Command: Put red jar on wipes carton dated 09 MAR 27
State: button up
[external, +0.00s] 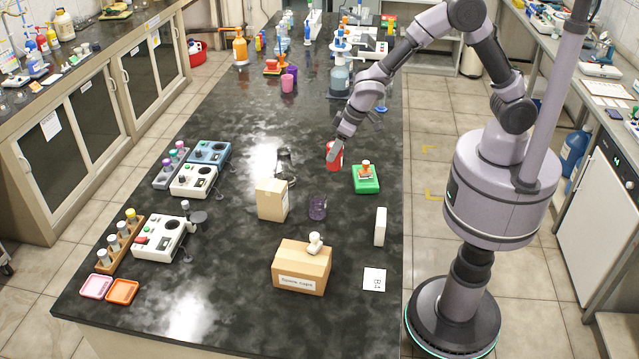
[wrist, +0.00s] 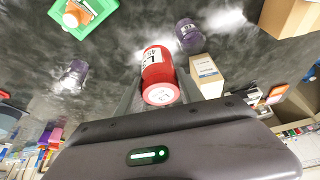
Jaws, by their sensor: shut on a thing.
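My gripper (external: 335,150) is shut on the red jar (external: 335,158), above the dark bench left of the green tray. In the wrist view the red jar (wrist: 157,78) sits between the fingers, with a white label on its side. A tan carton (external: 271,200) stands upright on the bench, below and left of the jar in the external view. It also shows in the wrist view (wrist: 206,72), right of the jar, with a printed panel. I cannot read a date on it, so I cannot tell whether it is the wipes carton.
A purple container (external: 317,208) stands right of the tan carton. A cardboard box (external: 302,268) with a white object on top stands nearer. A green tray (external: 368,187) holds an orange-topped item. A slim white box (external: 380,226) stands near the right edge. Instruments line the left.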

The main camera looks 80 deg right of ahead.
jog(key=a+r+p, duration=0.1)
jog(key=a+r, duration=0.3)
jog(key=a, duration=0.3)
jog(key=p, duration=0.2)
send_over(281, 186)
notch_tip(281, 186, down, 2)
jog(key=shift+f+n+b, duration=0.4)
jog(key=shift+f, duration=1.45)
jog(key=shift+s+f, duration=0.1)
jog(key=o, duration=1.4)
